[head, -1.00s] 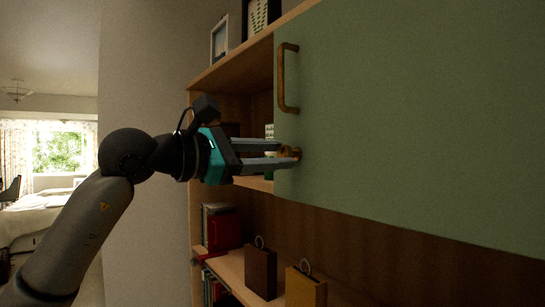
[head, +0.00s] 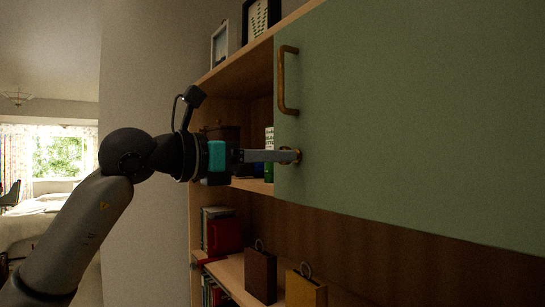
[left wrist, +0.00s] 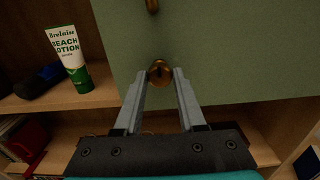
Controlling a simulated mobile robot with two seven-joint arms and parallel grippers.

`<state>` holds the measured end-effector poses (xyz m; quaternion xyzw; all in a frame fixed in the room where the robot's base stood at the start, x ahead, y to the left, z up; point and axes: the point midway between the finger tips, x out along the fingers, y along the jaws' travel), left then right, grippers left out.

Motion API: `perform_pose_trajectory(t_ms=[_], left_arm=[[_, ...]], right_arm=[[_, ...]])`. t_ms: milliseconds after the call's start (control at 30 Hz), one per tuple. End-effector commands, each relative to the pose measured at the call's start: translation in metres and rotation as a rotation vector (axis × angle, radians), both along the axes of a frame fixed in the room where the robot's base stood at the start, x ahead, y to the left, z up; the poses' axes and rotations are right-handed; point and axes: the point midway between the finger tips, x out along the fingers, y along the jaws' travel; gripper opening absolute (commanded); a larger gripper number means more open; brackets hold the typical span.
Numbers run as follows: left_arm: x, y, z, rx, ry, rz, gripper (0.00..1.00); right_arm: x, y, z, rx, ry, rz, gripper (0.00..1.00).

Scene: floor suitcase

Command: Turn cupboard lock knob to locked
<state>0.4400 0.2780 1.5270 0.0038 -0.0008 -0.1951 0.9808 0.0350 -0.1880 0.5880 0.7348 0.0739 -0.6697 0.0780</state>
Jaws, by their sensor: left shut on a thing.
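The cupboard door (head: 410,120) is a flat green panel. A small brass lock knob (head: 297,155) sits near its lower left corner, below the handle. My left gripper (head: 289,156) reaches it from the left, with its fingers seen edge-on in line. In the left wrist view the round knob (left wrist: 160,72) lies between the two fingertips (left wrist: 159,76), one finger on each side, and the gripper is shut on it. A dark upright mark shows on the knob's face. The fingers partly hide the knob in the head view. My right gripper is not in view.
A brass bar handle (head: 283,80) stands out from the door above the knob. A white and green lotion tube (left wrist: 69,58) stands on the open shelf left of the door. Lower shelves hold a brown box (head: 261,274), a yellow box (head: 305,288) and books.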

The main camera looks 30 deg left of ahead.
Motion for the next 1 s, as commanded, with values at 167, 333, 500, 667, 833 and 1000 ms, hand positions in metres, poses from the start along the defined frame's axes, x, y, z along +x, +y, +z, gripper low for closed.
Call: perform_pose_trajectory(t_ms=[167,333,500,667,833,1000], left_arm=[[0.0,0.0002,0.0001,-0.02,0.008,0.001,0.0],[0.0,0.0002,0.0001,-0.024,0.01,0.0,0.0],[0.0,0.0001,0.0,-0.023,0.01,0.0,0.0],[0.0,0.0001,0.0,-0.022,0.009,0.0,0.54],[0.0,0.0001,0.0,-0.022,0.009,0.0,0.7],[0.0,0.0001,-0.0001,-0.021,0.009,0.0,0.7]], right_arm=[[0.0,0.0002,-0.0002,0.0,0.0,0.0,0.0],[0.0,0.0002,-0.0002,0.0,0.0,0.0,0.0],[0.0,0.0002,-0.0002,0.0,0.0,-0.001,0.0],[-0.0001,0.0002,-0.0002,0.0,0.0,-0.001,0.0],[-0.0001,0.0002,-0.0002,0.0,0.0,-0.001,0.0],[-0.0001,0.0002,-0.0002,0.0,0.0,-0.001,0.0]])
